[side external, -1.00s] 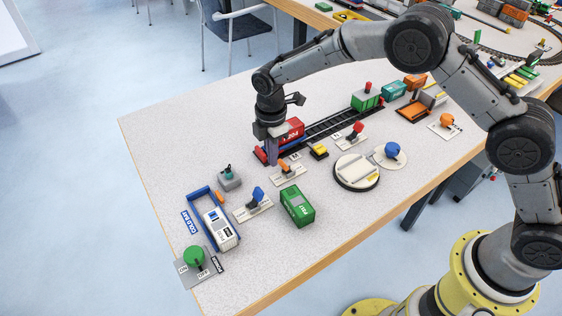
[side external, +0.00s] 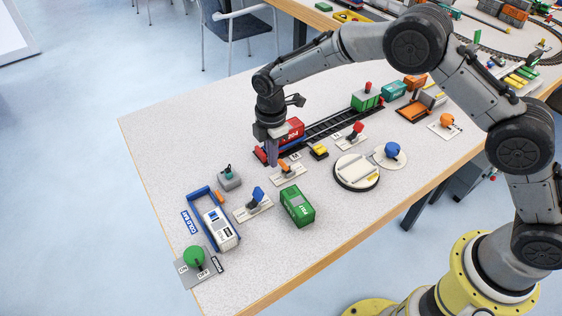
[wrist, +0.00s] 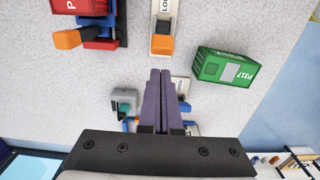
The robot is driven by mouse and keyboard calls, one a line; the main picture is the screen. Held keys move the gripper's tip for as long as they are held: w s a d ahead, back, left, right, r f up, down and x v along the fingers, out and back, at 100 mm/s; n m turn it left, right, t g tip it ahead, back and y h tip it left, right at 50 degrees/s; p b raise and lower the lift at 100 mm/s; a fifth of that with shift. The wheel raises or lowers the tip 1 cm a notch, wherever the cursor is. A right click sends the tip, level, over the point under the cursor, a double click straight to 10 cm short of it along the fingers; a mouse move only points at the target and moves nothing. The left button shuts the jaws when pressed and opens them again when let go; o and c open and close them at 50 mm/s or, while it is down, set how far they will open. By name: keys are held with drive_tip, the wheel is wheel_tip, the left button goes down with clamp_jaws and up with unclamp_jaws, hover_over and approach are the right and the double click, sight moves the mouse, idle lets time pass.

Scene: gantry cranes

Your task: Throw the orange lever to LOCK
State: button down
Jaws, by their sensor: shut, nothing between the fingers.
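The orange lever (side external: 285,168) sits on a small white plate in front of the red wagon. In the wrist view the lever (wrist: 162,44) lies over its white plate, with a partly visible label reading like LOCK above it. My gripper (side external: 273,164) points down beside the lever, on its left in the side view. In the wrist view my gripper (wrist: 160,72) has its two purple fingers together and empty, tips just below the lever's orange end. I cannot tell whether they touch it. Part of the lever's base is hidden in the side view.
A red container (side external: 292,131) stands on a wagon close behind my gripper. A green container (side external: 297,206), a blue lever (side external: 257,194) and a grey box with a teal button (side external: 229,178) are nearby. A round turntable (side external: 357,172) stands to the right.

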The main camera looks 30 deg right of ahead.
drive_tip(key=shift+f, duration=1.3)
drive_tip(key=shift+d, duration=0.1)
drive_tip(key=shift+d, duration=2.05)
drive_tip(key=shift+a, duration=0.6)
drive_tip(key=shift+r, duration=3.55)
